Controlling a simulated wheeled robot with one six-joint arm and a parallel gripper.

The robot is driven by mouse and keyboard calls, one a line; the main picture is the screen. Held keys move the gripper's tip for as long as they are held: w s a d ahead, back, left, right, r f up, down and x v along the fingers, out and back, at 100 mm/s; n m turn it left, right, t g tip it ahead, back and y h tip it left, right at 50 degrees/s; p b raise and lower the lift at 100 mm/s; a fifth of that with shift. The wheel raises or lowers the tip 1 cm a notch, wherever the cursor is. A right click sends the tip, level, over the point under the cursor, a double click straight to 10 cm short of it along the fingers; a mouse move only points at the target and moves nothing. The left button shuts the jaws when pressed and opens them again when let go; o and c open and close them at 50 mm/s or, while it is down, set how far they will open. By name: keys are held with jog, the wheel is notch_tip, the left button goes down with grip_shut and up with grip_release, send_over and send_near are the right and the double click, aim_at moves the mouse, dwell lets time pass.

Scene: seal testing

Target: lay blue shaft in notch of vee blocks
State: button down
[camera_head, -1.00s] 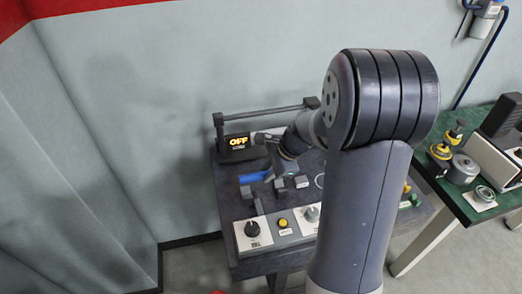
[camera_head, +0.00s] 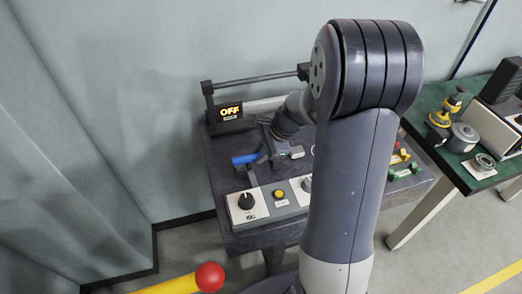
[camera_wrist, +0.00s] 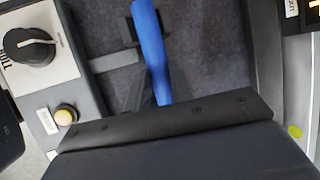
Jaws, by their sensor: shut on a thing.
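The blue shaft (camera_head: 245,158) lies roughly level over the dark bench, its left end sticking out from my gripper (camera_head: 270,154). In the wrist view the blue shaft (camera_wrist: 151,45) runs up and away from the dark gripper body, which hides its near end. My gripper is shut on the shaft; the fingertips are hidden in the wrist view. A dark form (camera_wrist: 130,88) shows beside the shaft in the wrist view. Whether the shaft touches any notch cannot be told.
A control panel with a black knob (camera_head: 246,201) and yellow button (camera_head: 279,194) lines the bench's front. An OFF display (camera_head: 230,111) and a grey rail (camera_head: 255,78) stand behind. A green table (camera_head: 440,125) with parts is at right.

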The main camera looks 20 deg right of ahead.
jog(key=shift+f+b, duration=0.4)
jog(key=shift+f, duration=0.2)
dwell(0.5)
jog(key=c, duration=1.2)
grip_release()
jog(key=shift+o, duration=0.2)
jog(key=v, duration=1.1)
jog(key=shift+a+f, duration=0.1)
jog(key=x, duration=1)
jog(key=shift+a+f, duration=0.1)
jog(key=shift+f, duration=0.3)
jog(key=shift+w+r+p, duration=0.1)
jog(key=shift+r+p, duration=0.25)
jog(key=shift+r, duration=0.15)
